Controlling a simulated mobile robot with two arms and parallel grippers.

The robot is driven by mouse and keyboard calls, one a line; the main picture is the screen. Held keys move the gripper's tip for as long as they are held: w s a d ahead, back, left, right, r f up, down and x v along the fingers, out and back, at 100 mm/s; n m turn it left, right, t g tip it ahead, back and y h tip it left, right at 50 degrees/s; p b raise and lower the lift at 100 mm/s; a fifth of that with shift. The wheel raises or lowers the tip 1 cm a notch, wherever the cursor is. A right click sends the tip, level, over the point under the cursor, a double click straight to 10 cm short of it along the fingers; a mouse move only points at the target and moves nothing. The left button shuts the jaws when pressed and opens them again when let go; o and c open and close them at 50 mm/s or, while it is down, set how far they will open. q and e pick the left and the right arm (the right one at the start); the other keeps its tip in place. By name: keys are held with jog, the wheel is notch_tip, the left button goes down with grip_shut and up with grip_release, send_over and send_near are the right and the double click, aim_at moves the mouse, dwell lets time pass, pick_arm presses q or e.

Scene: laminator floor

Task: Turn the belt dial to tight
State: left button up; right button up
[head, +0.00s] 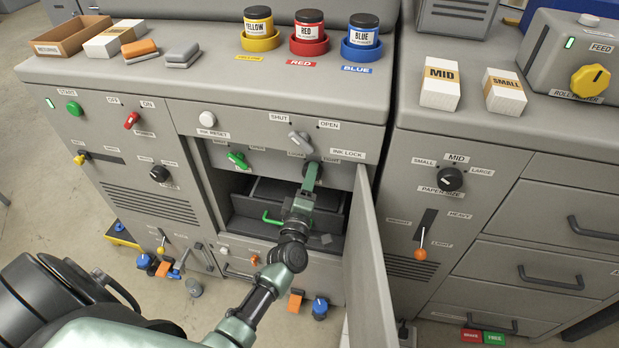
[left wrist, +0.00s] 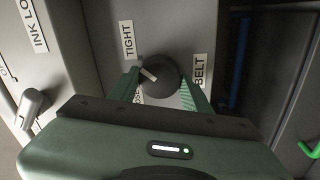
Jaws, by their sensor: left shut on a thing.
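The belt dial (left wrist: 166,73) is a dark round knob with a white pointer mark, on a grey panel. In the left wrist view, the mark points left, between the TIGHT label (left wrist: 128,40) and the partly hidden LOOSE label (left wrist: 138,96). The BELT label (left wrist: 200,71) is on the right side of the dial. My left gripper (left wrist: 161,89) is shut on the dial, with one green finger on each side. In the head view, my left gripper (head: 311,177) reaches the panel above the open compartment and hides most of the dial. My right gripper is not in view.
An open cabinet door (head: 368,260) stands just right of my left arm. A green handle (head: 272,218) is inside the compartment below the gripper. A grey ink lock lever (head: 299,139) is above the dial, and a green knob (head: 238,160) is to its left.

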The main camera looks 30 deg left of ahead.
pick_arm(q)
jog(key=o, duration=1.4)
jog(key=shift+c, duration=0.2)
jog(key=v, duration=0.7)
jog(key=shift+s+b, duration=0.35)
jog(key=shift+s, duration=0.05)
jog(key=shift+d+f, duration=0.1)
jog(key=shift+d, duration=0.05)
